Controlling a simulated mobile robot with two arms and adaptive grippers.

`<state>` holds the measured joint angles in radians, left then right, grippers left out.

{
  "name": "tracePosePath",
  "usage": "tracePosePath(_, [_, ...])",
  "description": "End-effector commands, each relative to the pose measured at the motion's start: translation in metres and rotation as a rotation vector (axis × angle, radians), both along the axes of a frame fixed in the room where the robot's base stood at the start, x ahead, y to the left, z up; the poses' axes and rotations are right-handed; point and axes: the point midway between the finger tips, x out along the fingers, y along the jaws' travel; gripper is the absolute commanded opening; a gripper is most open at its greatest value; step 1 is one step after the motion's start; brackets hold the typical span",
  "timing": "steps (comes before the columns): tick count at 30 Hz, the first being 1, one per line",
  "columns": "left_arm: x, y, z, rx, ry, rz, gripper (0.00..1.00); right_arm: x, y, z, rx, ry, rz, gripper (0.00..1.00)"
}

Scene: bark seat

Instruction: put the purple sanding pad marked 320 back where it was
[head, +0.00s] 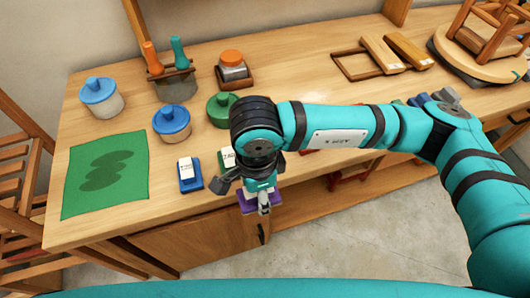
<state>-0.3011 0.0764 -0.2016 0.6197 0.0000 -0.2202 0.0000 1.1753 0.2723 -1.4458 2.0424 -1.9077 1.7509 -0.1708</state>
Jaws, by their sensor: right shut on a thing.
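My right gripper (262,198) is shut on the purple sanding pad (244,206) near the front edge of the workbench. The gripper covers much of the pad, and no number on it can be read. I cannot tell whether the pad touches the bench. A blue sanding pad (190,184) with a white label lies to its left. A green sanding pad (224,166) with a white label lies just behind, partly hidden by my right arm. My left gripper is not in view.
A green cloth (103,172) lies at left. A pot with tools (175,85) stands at the back. My right arm hides the bench's middle.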

Motion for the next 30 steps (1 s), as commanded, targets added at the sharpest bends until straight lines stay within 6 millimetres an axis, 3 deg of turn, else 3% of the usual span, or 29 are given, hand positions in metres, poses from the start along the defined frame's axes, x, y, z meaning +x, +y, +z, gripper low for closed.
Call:
tracePosePath(6, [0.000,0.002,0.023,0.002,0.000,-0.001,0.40,0.061,-0.006,-0.001,-0.002,0.000,-0.009,0.16])
tracePosePath(13, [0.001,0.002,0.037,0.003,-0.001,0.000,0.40,0.112,-0.009,-0.007,0.000,0.001,-0.005,0.16])
tracePosePath(21, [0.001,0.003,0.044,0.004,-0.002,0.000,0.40,0.138,-0.010,-0.011,-0.001,0.001,-0.004,0.16])
tracePosePath(27, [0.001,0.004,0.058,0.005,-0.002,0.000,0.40,0.135,-0.010,-0.041,-0.001,0.002,-0.001,0.16])
tracePosePath(30, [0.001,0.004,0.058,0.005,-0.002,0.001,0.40,0.136,-0.010,-0.046,0.000,0.000,0.000,0.16])
